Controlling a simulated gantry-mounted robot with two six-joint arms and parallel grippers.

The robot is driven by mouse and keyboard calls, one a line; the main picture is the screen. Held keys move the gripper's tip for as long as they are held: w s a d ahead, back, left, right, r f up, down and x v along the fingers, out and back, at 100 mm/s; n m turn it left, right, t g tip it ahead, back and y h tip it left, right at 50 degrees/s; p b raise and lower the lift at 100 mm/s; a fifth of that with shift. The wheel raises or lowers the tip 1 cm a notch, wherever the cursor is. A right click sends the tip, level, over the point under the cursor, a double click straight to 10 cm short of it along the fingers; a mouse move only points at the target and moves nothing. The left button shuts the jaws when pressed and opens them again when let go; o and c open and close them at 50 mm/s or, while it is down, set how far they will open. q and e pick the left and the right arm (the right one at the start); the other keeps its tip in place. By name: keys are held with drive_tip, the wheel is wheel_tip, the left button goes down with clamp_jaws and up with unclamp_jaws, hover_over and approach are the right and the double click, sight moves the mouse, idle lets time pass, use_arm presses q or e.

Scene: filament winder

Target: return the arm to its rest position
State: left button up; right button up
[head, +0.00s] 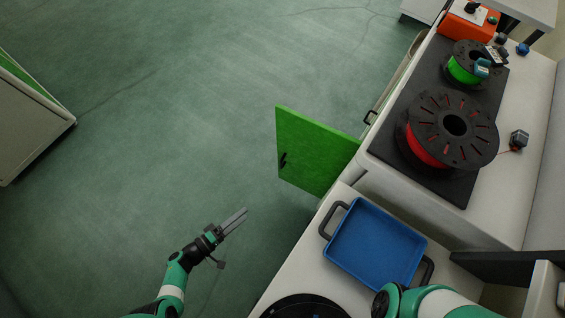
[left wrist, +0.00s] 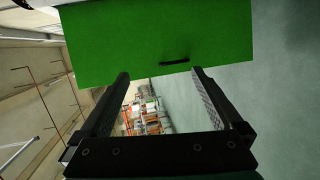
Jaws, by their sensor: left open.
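My left gripper (head: 233,220) is in the lower middle of the head view, over the green floor and apart from everything. It is open and empty; its two fingers also show in the left wrist view (left wrist: 160,85). My right arm (head: 435,302) shows at the bottom right of the head view, but its gripper is not clearly visible. A green cabinet door (head: 312,150) with a black handle stands open beyond my left gripper. The door also fills the top of the left wrist view (left wrist: 160,40).
A blue tray (head: 375,245) with dark handles rests on the white counter. A red filament spool (head: 478,135) and a green one (head: 463,70) sit on a black mat (head: 405,115) behind it. A dark round object (head: 305,307) is at the bottom. Open floor lies left.

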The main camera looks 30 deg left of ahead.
use_arm(q)
drive_tip(key=b+x, duration=0.4)
drive_tip(key=x, duration=0.4)
drive_tip(key=shift+w+d, duration=0.15)
drive_tip(key=shift+w, duration=0.15)
idle(0.6)
drive_tip(key=p+v, duration=0.5)
drive_tip(key=v, duration=0.5)
